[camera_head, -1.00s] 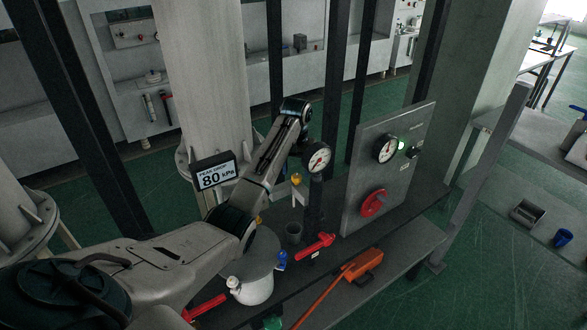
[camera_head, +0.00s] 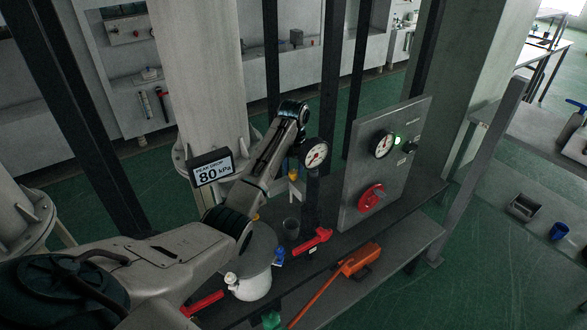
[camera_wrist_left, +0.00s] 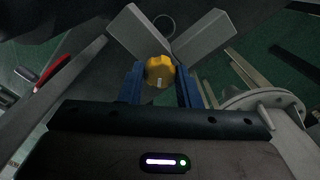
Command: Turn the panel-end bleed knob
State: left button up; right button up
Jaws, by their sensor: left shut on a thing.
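The yellow knob (camera_head: 293,176) stands on a pale fitting beyond the workbench, just left of the black gauge post. It also shows in the left wrist view (camera_wrist_left: 158,72), a faceted yellow knob with a pale mark on its near edge. My left gripper (camera_head: 292,164) reaches down over it from above, mostly hidden behind my arm. In the left wrist view its two blue fingers (camera_wrist_left: 160,82) stand on either side of the knob, closed on it. The right gripper does not show.
A display (camera_head: 212,168) reads 80 kPa.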

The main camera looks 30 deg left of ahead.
pick_arm(q)
jog(key=m, duration=0.4)
jog(key=shift+m, duration=2.3)
jog(key=o, duration=1)
jog(key=shift+r, duration=0.1)
